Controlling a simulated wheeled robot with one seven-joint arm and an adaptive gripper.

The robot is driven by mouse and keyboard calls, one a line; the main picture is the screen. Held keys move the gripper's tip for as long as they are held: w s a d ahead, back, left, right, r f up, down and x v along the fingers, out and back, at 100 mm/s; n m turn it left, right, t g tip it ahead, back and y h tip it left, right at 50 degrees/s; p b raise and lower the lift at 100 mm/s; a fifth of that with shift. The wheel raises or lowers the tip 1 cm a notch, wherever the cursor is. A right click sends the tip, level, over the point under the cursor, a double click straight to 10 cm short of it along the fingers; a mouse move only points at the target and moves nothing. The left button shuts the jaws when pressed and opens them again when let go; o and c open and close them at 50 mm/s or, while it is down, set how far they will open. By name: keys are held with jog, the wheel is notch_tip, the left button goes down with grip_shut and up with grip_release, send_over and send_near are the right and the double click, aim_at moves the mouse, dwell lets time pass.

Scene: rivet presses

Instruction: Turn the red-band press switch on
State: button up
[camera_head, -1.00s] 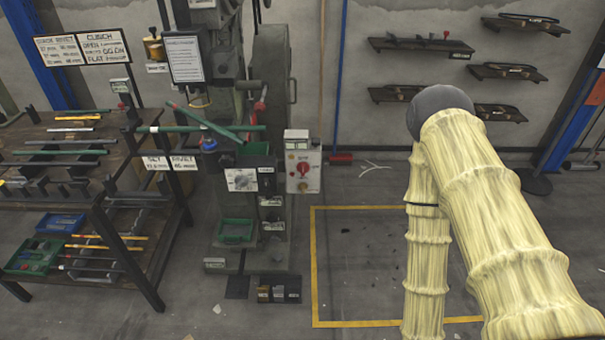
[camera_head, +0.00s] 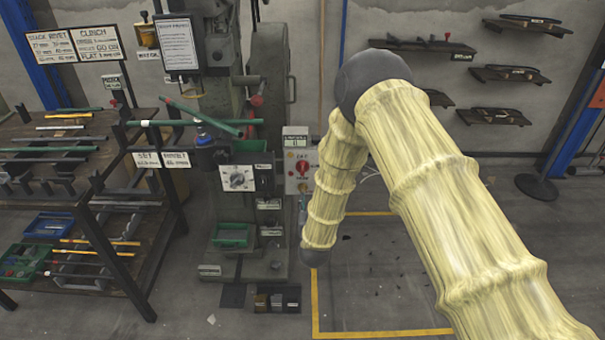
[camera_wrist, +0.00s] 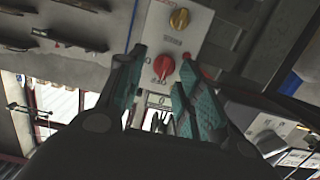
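The press (camera_head: 238,110) is grey-green and stands left of centre in the head view; I cannot make out a red band on it. A pale switch box (camera_head: 296,185) with a red rotary knob (camera_head: 302,166) is on its right side. In the wrist view the box (camera_wrist: 190,25) appears turned over, with a yellow knob (camera_wrist: 179,18), the red knob (camera_wrist: 163,67) and a small red part at its right edge. My gripper (camera_wrist: 162,60) is open and empty; its teal fingers point at the box with the red knob between them in the picture. Contact is not visible. My arm hides the gripper in the head view.
A white dial panel (camera_head: 238,178) and green tray (camera_head: 231,236) sit on the press front. A dark workbench (camera_head: 100,135) with rods stands left. Wall shelves (camera_head: 508,74) hang right. The yellow-lined floor area (camera_head: 375,285) is mostly clear.

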jog(key=t, duration=0.2)
send_near(303, 166)
jog(key=w, duration=0.9)
jog(key=shift+w+a+r, duration=0.1)
jog(key=shift+w, duration=0.2)
grip_shut()
